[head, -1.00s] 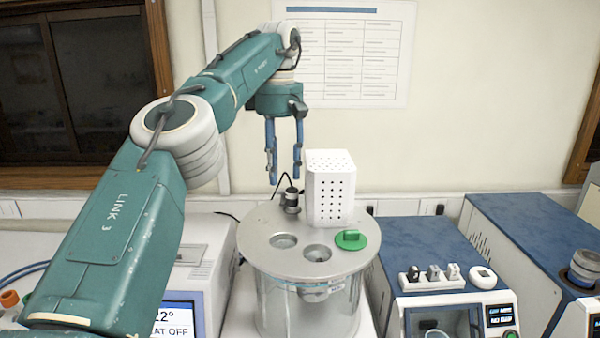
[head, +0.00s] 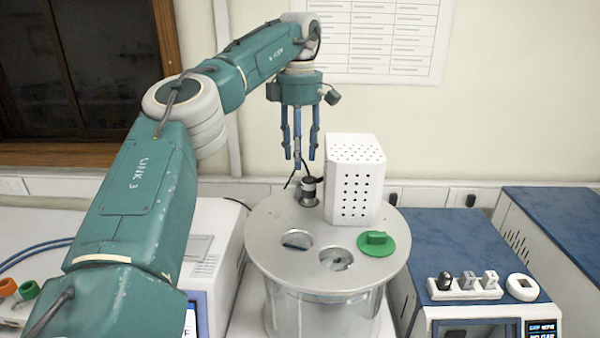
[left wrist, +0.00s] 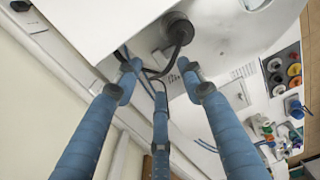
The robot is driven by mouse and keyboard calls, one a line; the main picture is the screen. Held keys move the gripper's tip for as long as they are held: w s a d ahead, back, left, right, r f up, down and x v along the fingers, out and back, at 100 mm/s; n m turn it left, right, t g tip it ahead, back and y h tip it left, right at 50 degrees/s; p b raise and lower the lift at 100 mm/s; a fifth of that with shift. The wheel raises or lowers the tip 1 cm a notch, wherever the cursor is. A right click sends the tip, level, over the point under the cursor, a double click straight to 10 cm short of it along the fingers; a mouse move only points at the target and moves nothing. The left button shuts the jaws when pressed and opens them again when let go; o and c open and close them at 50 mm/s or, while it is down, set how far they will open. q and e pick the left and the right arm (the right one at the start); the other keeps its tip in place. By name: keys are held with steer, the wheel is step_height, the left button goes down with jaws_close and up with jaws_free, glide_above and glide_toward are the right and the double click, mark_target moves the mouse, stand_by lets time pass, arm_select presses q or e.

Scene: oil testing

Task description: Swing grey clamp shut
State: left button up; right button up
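A small dark grey upright fitting (head: 308,193) with a black cable stands at the back of the round metal lid (head: 325,271), beside a white perforated box (head: 352,192). I cannot tell whether this fitting is the grey clamp; no other clamp is clearly visible. My left gripper (head: 300,155) hangs pointing down just above and behind the fitting, its three blue fingers apart and empty. In the left wrist view, the fingers (left wrist: 157,76) are spread, with a dark round fitting and cables (left wrist: 178,32) beyond them, apart from the fingertips. My right gripper is not in view.
A blue-topped instrument (head: 428,238) stands at the right, and a white instrument (head: 205,240) at the left. The wall is close behind. Bottles with coloured caps (left wrist: 268,130) show in the left wrist view.

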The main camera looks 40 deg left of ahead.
mark_target(297, 185)
arm_select(q)
steer(key=f, duration=0.4)
steer(key=shift+w+a+f+p, duration=0.2)
steer(key=shift+w+a+p, duration=0.1)
steer(key=shift+p, duration=0.05)
steer(key=shift+s+d+f, duration=0.1)
steer(key=shift+f, duration=0.1)
steer(key=shift+d+f, duration=0.1)
steer(key=shift+s, duration=0.1)
steer(key=shift+f, duration=0.15)
steer(key=c, duration=0.3)
jaws_close()
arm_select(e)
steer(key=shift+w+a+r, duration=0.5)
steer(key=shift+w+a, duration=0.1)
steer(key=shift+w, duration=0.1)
